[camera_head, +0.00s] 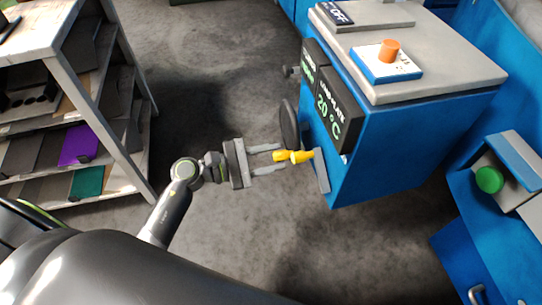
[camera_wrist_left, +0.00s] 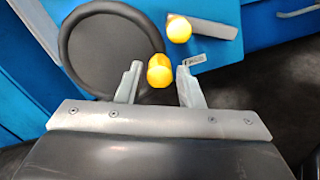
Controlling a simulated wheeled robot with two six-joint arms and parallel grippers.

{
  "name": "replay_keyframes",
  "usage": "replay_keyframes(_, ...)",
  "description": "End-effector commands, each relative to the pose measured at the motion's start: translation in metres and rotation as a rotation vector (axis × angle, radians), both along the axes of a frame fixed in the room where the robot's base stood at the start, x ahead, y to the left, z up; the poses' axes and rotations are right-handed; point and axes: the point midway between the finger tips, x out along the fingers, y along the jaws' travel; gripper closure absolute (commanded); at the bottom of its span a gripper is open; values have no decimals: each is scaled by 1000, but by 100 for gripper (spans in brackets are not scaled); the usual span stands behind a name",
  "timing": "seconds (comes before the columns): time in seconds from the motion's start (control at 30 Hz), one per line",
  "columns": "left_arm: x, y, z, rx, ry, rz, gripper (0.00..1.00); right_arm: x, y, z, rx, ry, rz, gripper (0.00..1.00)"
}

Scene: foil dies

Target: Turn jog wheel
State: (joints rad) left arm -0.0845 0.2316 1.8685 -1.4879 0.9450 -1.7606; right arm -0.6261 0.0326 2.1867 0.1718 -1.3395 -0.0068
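The jog wheel is a dark round disc (camera_head: 289,125) on the left side of the blue machine, seen nearly edge-on in the head view and face-on in the left wrist view (camera_wrist_left: 105,50). A yellow knob (camera_wrist_left: 160,71) shows at the disc's lower right edge in the wrist view. My left gripper (camera_head: 282,158) is open, with one finger on each side of this knob and visible gaps to it. A second yellow knob (camera_wrist_left: 179,28) sits on a grey plate (camera_wrist_left: 212,28) beside the wheel. In the head view the two knobs nearly overlap. My right gripper is out of view.
The blue machine (camera_head: 390,140) carries a display reading 20 °C (camera_head: 329,112) and an orange knob (camera_head: 389,50) on top. A green button (camera_head: 489,180) is on a blue unit at right. A shelf rack (camera_head: 125,95) stands at left. Bare floor lies between.

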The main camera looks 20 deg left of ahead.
Motion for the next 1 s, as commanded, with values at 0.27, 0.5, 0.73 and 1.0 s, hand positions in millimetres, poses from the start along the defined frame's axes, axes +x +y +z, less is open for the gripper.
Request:
replay_keyframes(0.27,0,0,0,0,0,0,55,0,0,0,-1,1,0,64)
replay_keyframes(0.5,0,0,0,0,0,1,55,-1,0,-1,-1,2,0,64)
replay_keyframes(0.73,-10,16,-2,4,1,1,55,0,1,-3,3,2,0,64)
replay_keyframes(1.0,-37,55,-2,6,3,0,55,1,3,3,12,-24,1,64)
